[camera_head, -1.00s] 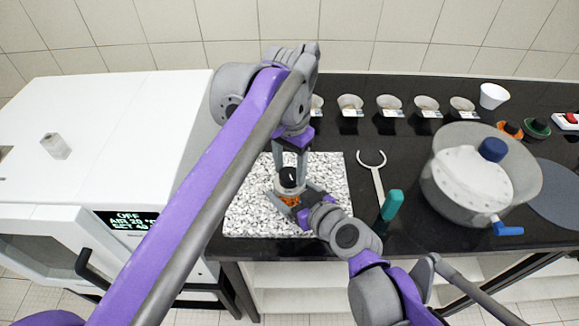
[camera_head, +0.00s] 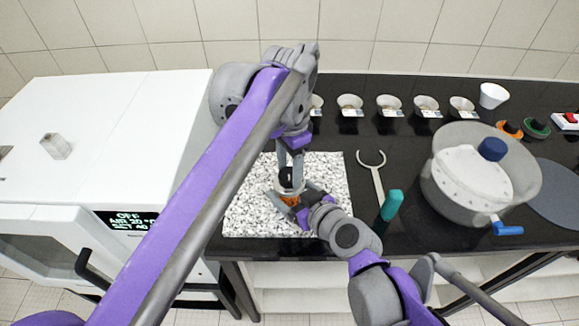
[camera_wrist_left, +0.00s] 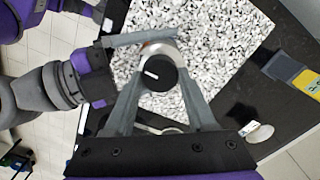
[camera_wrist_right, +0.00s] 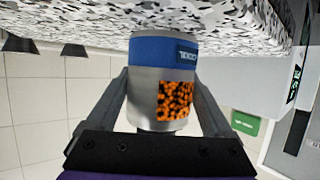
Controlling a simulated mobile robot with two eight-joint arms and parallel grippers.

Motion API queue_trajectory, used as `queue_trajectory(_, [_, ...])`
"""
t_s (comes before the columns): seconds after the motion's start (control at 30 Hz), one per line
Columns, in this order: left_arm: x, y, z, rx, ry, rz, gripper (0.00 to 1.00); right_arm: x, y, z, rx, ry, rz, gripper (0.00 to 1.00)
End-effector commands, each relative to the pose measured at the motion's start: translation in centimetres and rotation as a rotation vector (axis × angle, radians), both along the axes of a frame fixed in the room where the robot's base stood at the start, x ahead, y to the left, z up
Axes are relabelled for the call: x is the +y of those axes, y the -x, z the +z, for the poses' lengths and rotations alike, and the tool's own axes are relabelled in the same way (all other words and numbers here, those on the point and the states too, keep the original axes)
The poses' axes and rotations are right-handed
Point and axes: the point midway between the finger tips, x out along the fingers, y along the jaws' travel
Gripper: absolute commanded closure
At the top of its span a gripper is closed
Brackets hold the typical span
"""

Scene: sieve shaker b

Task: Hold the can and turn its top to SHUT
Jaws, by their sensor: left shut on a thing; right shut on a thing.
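The can (camera_head: 290,188) stands upright on the speckled mat. It is silver with a black top (camera_wrist_left: 155,73) bearing a white mark. In the right wrist view the can's body (camera_wrist_right: 145,92) shows a blue band and an orange-and-black speckled window. My left gripper (camera_head: 291,166) comes down from above and is shut on the black top, one finger on each side, as the left wrist view (camera_wrist_left: 156,76) shows. My right gripper (camera_head: 288,194) is shut on the can's body from the front right. It also shows in the right wrist view (camera_wrist_right: 160,85). Any OPEN or SHUT lettering is unreadable.
The speckled mat (camera_head: 250,215) lies on the black bench (camera_head: 410,160). A fork-ended tool (camera_head: 376,180) and a teal handle (camera_head: 391,205) lie right of it, then a large grey pot (camera_head: 450,190). Several small bowls (camera_head: 389,103) line the back. A white oven (camera_head: 110,130) stands left.

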Motion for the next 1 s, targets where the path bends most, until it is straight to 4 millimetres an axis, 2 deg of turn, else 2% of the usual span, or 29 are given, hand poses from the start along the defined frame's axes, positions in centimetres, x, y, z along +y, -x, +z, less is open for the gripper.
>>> queue_trajectory(0.1, [0.0,0.0,0.0,-0.001,-0.001,-0.001,1.0,0.0,0.0,0.0,0.001,0.001,0.001,1.0])
queue_trajectory(0.13, [0.0,0.0,0.0,-0.001,-0.001,-0.001,0.41,0.0,0.0,0.0,0.001,0.001,0.001,1.0])
queue_trajectory(0.3, [0.0,0.0,0.0,-0.001,-0.001,0.0,0.14,0.0,0.0,0.0,0.001,0.001,0.001,1.0])
queue_trajectory(0.67, [0.0,0.0,0.4,0.0,0.0,0.001,0.14,0.0,0.0,0.0,0.001,0.001,0.001,1.0])
queue_trajectory(0.77, [0.0,0.0,1.6,0.0,0.0,0.0,0.14,0.0,0.0,0.0,0.001,0.001,0.001,1.0])
queue_trajectory(1.0, [0.0,-0.1,6.4,0.0,0.0,0.001,0.14,0.0,0.0,0.0,0.001,0.001,0.001,1.0])
